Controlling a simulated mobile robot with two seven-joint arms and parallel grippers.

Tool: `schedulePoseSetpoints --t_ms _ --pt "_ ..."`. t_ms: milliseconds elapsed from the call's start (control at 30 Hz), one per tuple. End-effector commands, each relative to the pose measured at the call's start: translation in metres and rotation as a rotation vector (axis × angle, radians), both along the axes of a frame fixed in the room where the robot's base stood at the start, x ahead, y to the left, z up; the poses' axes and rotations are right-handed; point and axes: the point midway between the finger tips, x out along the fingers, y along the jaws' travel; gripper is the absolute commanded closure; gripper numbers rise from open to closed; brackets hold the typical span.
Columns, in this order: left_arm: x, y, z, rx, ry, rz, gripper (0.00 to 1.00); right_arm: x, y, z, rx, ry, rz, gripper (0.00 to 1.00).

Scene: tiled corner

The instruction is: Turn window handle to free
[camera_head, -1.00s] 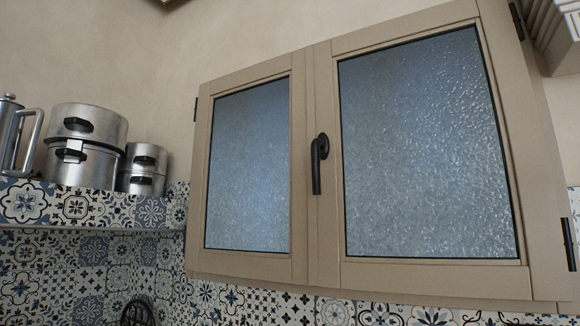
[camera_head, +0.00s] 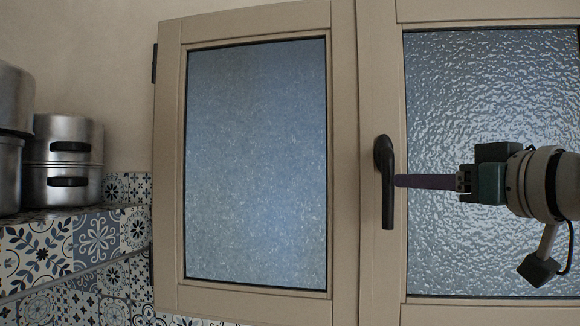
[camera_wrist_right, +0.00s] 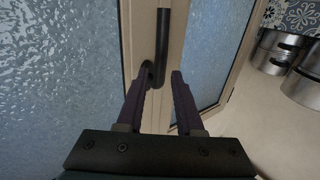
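The black window handle (camera_head: 386,182) is on the centre frame of the beige two-pane window, with its lever pointing straight down. My right gripper (camera_head: 398,181) comes in from the right, its purple fingers level with the middle of the lever and very close to it. In the right wrist view the two fingers (camera_wrist_right: 160,76) are spread apart, with part of the handle (camera_wrist_right: 162,45) showing between and beyond their tips. I cannot tell whether a finger touches it. My left gripper is not in view.
The left textured pane (camera_head: 257,165) and right pane (camera_head: 470,100) are in their frames, and the window looks shut. Metal pots (camera_head: 62,150) stand on a patterned tiled ledge (camera_head: 95,240) at the left. The space before the left pane is clear.

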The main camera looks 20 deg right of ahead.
Motion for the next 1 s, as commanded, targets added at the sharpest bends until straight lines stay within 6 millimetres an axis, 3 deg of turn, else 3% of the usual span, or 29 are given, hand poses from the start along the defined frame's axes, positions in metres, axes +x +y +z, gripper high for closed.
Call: schedulePoseSetpoints --t_ms 100,400,833,1000 --pt "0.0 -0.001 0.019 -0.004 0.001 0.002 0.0 0.023 0.002 0.006 0.005 0.002 0.002 0.64" --pt "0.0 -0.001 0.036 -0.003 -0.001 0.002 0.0 0.06 0.003 0.002 0.002 0.002 0.001 0.64" --pt "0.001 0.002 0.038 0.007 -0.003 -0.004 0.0 0.068 0.003 0.0 -0.002 0.002 0.001 0.64" --pt "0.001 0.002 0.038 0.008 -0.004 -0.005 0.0 0.068 0.003 0.0 -0.002 0.002 0.0 0.83"
